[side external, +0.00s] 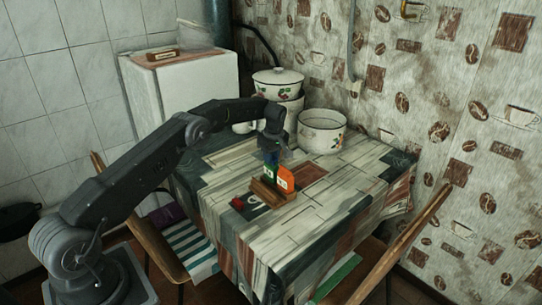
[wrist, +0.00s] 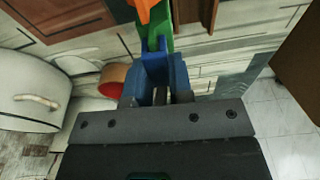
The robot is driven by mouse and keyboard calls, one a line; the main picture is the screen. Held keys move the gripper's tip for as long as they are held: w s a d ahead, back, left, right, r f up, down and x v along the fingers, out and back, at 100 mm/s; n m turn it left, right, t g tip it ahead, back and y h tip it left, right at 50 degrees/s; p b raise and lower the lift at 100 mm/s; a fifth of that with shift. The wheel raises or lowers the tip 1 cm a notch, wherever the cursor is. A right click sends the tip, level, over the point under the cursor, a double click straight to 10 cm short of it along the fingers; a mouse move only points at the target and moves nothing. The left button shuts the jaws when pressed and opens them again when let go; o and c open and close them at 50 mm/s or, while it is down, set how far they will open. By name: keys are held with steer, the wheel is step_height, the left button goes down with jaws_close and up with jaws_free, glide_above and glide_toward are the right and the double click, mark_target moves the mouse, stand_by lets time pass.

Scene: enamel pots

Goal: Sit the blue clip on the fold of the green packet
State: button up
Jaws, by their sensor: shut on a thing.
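My gripper (side external: 272,143) points down over the table and is shut on the blue clip (wrist: 178,72). In the side view the clip (side external: 271,157) is small and partly hidden by the gripper. The green packet (side external: 268,173) stands upright beside an orange packet (side external: 285,182), in a wooden holder (side external: 268,196). In the wrist view the green packet (wrist: 158,28) lies directly beyond the clip and in line with it. The clip meets or overlaps the packet's top edge in the picture; I cannot tell whether it touches or straddles the fold.
A red thing (side external: 237,204) lies left of the holder on the patterned tablecloth (side external: 245,232). A white enamel pot (side external: 322,131) and a lidded pot (side external: 278,82) stand behind the gripper. Wooden chairs stand at the table's near sides. The cloth right of the holder is clear.

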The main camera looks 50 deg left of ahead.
steer(key=shift+f, duration=0.15)
steer(key=o, duration=0.9)
steer(key=s+d+r+m, duration=0.1)
steer(key=d+r, duration=0.2)
steer(key=r, duration=0.5)
steer(key=s+d+r+m+t, duration=0.1)
steer(key=s+d+r, duration=0.1)
steer(key=r, duration=0.6)
steer(key=s+d+r+m, duration=0.1)
steer(key=d+r+m, duration=0.15)
steer(key=r, duration=0.55)
steer(key=s+d+r+m+t, duration=0.2)
steer(key=s+d+r+m, duration=0.2)
steer(key=s+d+r, duration=0.45)
steer(key=s+d+f+m, duration=0.2)
steer(key=s+m, duration=0.1)
steer(key=s, duration=0.6)
steer(key=s+d+f+m+t+h, duration=0.1)
steer(key=s+d+f+m, duration=0.1)
steer(key=s, duration=0.8)
steer(key=s+d+f+m+t, duration=0.1)
steer(key=s+d+f+m, duration=0.2)
steer(key=s, duration=0.6)
steer(key=shift+s+f+m+h, duration=0.15)
steer(key=shift+f+m+h, duration=0.25)
steer(key=shift+m, duration=0.05)
